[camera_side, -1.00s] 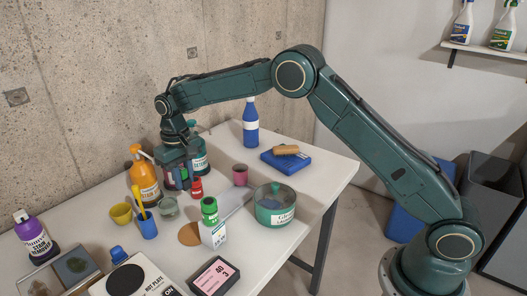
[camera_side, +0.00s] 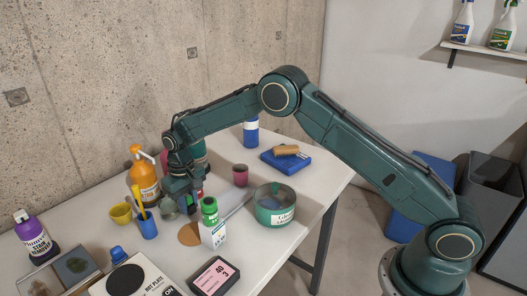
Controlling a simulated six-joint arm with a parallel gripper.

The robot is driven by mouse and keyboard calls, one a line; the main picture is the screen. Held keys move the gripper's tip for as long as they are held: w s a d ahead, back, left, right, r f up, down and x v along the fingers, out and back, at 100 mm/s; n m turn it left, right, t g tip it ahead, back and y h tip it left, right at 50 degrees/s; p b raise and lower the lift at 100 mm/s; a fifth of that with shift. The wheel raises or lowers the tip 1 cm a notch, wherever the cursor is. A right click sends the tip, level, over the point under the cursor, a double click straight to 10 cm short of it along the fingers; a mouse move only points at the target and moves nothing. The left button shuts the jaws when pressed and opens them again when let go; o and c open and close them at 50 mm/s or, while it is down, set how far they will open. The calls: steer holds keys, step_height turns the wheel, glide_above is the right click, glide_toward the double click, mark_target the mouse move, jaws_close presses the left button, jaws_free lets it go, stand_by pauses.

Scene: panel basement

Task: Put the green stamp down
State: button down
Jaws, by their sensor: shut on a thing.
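My gripper (camera_side: 187,200) points down over the middle of the white table, behind and left of the green-capped bottle (camera_side: 211,222). It is shut on the green stamp (camera_side: 190,188), of which only a small green patch shows between the fingers. The fingers hide the rest of the stamp, and I cannot tell whether its base touches the table. A small red item shows just right of the fingers, partly hidden.
An orange spray bottle (camera_side: 145,180), a yellow cup (camera_side: 121,213), a blue cup (camera_side: 148,229) and a glass jar (camera_side: 168,209) stand left of my gripper. A pink cup (camera_side: 240,175) and a green tin (camera_side: 275,207) stand right. A brown disc (camera_side: 190,234) lies in front.

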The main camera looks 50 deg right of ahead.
mark_target(187, 195)
steer(key=shift+f, duration=0.25)
steer(key=shift+f, duration=0.15)
steer(key=c, duration=1.2)
jaws_free()
step_height(187, 195, up, 11)
steer(key=shift+r, duration=0.65)
steer(key=shift+r, duration=0.1)
